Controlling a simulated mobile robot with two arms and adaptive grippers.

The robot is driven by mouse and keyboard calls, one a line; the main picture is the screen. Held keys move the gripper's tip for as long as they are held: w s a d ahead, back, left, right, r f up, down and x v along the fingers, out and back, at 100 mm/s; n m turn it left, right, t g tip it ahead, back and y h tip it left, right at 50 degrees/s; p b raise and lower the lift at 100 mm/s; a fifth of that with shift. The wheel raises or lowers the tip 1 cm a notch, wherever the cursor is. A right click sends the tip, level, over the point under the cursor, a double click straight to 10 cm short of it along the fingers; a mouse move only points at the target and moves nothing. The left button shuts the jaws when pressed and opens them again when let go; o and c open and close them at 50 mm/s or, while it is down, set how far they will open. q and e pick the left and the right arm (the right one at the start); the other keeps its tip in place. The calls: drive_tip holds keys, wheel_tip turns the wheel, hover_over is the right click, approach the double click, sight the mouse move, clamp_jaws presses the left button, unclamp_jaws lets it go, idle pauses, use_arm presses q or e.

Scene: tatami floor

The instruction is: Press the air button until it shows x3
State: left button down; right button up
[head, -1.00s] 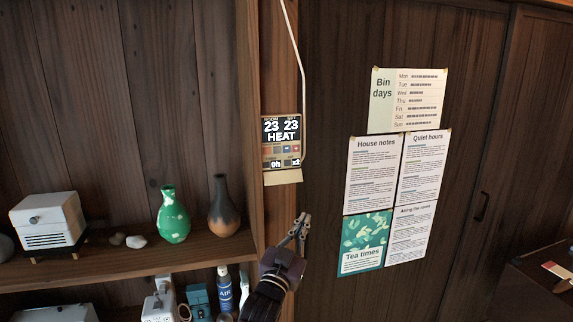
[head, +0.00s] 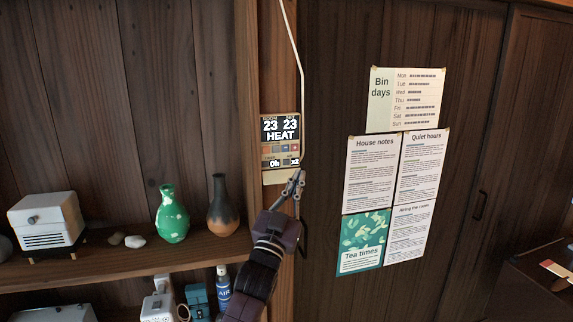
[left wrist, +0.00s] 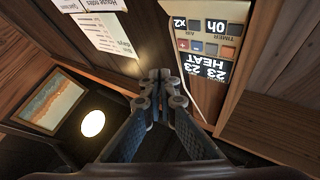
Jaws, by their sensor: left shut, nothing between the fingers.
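The wall control panel (head: 281,142) hangs on the wooden post in the head view. Its dark display reads 23, 23 and HEAT, with 0h and x2 on the small displays below. In the left wrist view the panel (left wrist: 212,50) appears upside down, with x2 beside the AIR label, 0h beside TIMER, and a row of coloured buttons (left wrist: 208,44). My right gripper is not in view.
A white cable (head: 299,60) runs down to the panel. Paper notices (head: 374,172) hang on the dark wall to the right. On the left shelf stand a green vase (head: 173,215), a dark vase (head: 222,206) and a white box device (head: 46,221).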

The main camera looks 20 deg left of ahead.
sight(288, 169)
use_arm(q)
drive_tip(key=w+a, duration=0.1)
drive_tip(key=w, duration=0.1)
drive_tip(key=w+a+b, duration=0.1)
drive_tip(key=w, duration=0.1)
drive_tip(key=w+a+b, duration=0.1)
drive_tip(key=a, duration=0.1)
drive_tip(key=shift+w+f, duration=0.15)
drive_tip(key=shift+w, duration=0.25)
drive_tip(key=shift+w+a+b, duration=0.25)
drive_tip(key=shift+w+b, duration=0.15)
drive_tip(key=shift+w, duration=0.05)
idle(0.7)
drive_tip(key=shift+w+a, duration=0.25)
drive_tip(key=shift+w, duration=0.1)
drive_tip(key=shift+w+a+b, duration=0.2)
drive_tip(key=shift+w+b, duration=0.05)
drive_tip(key=shift+b, duration=0.1)
idle(0.8)
drive_tip(key=shift+s+d, duration=0.1)
drive_tip(key=shift+s+d+p, duration=0.35)
drive_tip(key=shift+s+p, duration=0.05)
drive_tip(key=shift+s, duration=0.15)
